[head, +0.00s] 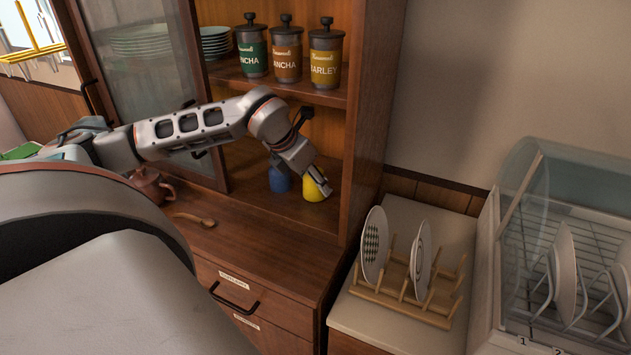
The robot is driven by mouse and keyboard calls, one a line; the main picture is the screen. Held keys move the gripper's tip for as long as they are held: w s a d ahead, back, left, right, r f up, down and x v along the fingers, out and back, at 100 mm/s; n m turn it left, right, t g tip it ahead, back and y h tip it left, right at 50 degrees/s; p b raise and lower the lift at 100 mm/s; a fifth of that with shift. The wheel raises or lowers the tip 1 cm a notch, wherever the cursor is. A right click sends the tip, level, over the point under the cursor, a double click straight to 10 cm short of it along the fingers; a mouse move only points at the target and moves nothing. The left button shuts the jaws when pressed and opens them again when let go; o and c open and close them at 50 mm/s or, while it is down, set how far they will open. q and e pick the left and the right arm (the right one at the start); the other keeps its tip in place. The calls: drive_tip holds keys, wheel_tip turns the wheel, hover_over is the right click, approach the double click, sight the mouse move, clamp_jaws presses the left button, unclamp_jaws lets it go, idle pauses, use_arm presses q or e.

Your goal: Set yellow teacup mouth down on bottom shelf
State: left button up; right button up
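The yellow teacup (311,191) is on the bottom shelf (305,211) of the wooden cabinet, near its right side wall. It looks upright or mouth down without visible tilt; its mouth is not visible. My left gripper (323,184) reaches in from the left, pointing down, with a finger across the top right of the yellow teacup. The other finger is hidden, so I cannot tell whether it grips the cup. A blue cup (279,181) stands just left of the yellow one, partly behind my gripper. My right gripper is out of view.
Three labelled canisters (287,52) and stacked plates (215,43) are on the shelf above. A teapot (152,186) and wooden spoon (195,219) lie left. A plate rack (417,302) and dish dryer (507,272) stand right of the cabinet wall.

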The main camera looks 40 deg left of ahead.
sight(306, 178)
use_arm(q)
drive_tip(key=shift+f+b, duration=0.35)
drive_tip(key=shift+f, duration=0.05)
idle(0.4)
drive_tip(key=o, duration=1.3)
drive_tip(key=shift+r, duration=0.1)
drive_tip(key=shift+s+r, duration=0.15)
drive_tip(key=shift+r, duration=0.05)
drive_tip(key=shift+s+a+r, duration=0.25)
drive_tip(key=shift+s+r, duration=0.75)
drive_tip(key=shift+s, duration=0.05)
drive_tip(key=shift+s+a, duration=0.15)
drive_tip(key=shift+s, duration=2.65)
drive_tip(key=shift+s+a, duration=0.15)
drive_tip(key=shift+s, duration=2.6)
